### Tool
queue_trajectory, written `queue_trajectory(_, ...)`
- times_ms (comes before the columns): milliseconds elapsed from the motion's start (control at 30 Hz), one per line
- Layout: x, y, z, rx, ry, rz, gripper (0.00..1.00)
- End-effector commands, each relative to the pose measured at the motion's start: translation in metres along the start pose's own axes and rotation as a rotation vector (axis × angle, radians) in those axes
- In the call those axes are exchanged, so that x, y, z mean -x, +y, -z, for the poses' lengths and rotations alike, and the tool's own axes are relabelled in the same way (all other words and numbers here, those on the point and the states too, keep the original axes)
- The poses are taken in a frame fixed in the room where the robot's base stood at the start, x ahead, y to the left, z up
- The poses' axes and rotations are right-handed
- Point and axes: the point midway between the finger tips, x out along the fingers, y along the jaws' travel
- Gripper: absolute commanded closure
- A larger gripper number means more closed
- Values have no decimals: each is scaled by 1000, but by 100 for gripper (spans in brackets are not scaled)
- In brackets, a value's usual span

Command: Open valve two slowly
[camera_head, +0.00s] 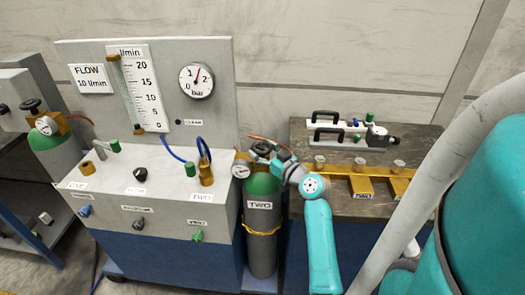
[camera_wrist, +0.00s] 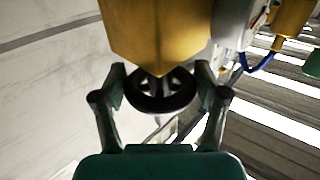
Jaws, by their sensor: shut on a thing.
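Cylinder two (camera_head: 262,240) is a dark grey gas cylinder with a green shoulder and a "TWO" label, standing upright right of the flow bench. Its black valve handwheel (camera_head: 261,148) is at the top, partly hidden by my gripper (camera_head: 268,157). In the wrist view the dark round handwheel (camera_wrist: 160,104) sits below a brass valve body (camera_wrist: 155,35). My gripper (camera_wrist: 163,88) has one finger on each side of the wheel and is shut on it. A small round gauge (camera_head: 241,169) sits beside the valve; its reading is too small to tell.
The flow bench (camera_head: 150,180) carries a flow tube (camera_head: 131,92) and a bar dial (camera_head: 196,81) with its needle between 1 and 2. Another cylinder (camera_head: 55,158) stands at far left. A wooden table (camera_head: 340,206) with tools is at right.

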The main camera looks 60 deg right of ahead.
Motion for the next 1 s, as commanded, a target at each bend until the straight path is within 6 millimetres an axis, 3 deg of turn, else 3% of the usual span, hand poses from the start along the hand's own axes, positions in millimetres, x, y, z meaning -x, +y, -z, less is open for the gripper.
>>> queue_trajectory(633, 0, 0, -1, -1, -3, 32, 62)
queue_trajectory(667, 0, 0, -1, -1, -3, 32, 20)
queue_trajectory(733, 0, 0, -1, -1, -3, 32, 3)
queue_trajectory(1000, 0, 0, -1, -1, -1, 32, 2)
